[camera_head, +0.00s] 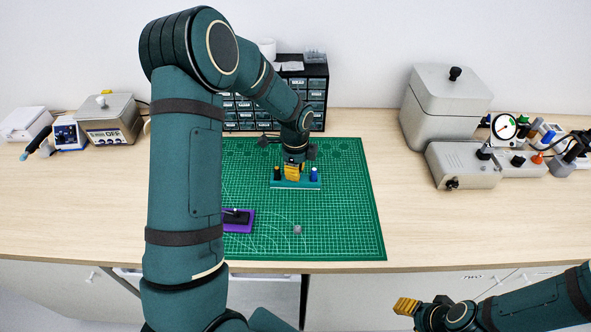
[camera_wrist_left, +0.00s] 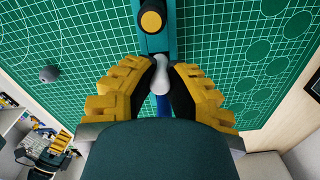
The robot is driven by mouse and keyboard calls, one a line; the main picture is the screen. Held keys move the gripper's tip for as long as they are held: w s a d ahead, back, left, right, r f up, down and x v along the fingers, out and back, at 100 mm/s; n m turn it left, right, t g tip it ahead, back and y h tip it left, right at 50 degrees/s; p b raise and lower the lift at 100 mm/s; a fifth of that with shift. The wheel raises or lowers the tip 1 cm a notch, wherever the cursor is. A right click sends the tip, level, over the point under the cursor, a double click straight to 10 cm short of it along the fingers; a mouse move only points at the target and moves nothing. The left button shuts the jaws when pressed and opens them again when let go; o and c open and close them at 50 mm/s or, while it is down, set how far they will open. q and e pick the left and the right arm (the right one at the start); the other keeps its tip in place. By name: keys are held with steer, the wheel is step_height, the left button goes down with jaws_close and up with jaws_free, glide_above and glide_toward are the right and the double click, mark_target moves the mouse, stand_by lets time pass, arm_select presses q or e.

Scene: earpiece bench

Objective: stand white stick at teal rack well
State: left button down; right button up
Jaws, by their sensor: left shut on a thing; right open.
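The teal rack (camera_head: 296,186) stands on the green mat, and it also shows in the wrist view (camera_wrist_left: 157,42). My left gripper (camera_head: 293,173) is over the middle of the rack. In the wrist view my left gripper (camera_wrist_left: 174,82) is shut on the white stick (camera_wrist_left: 160,76), whose rounded pale end shows between the yellow fingers. Whether its lower end is in a well cannot be told. A black stick with a yellow top (camera_wrist_left: 151,20) stands at one end of the rack. A blue stick (camera_head: 314,174) stands at the other end. My right gripper (camera_head: 405,306) is open, low in front of the bench.
A purple holder (camera_head: 240,228) with a black piece lies on the mat, partly behind my left arm. A small grey object (camera_head: 297,229) lies near the mat's front. A drawer cabinet (camera_head: 317,95) stands behind. Grey boxes (camera_head: 445,108) stand at right. The mat's right side is clear.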

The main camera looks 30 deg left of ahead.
arm_select(q)
steer(key=shift+f, duration=0.15)
steer(key=c, duration=1)
jaws_free()
step_height(320, 180, up, 12)
steer(key=shift+r, duration=0.1)
steer(key=shift+s, duration=0.1)
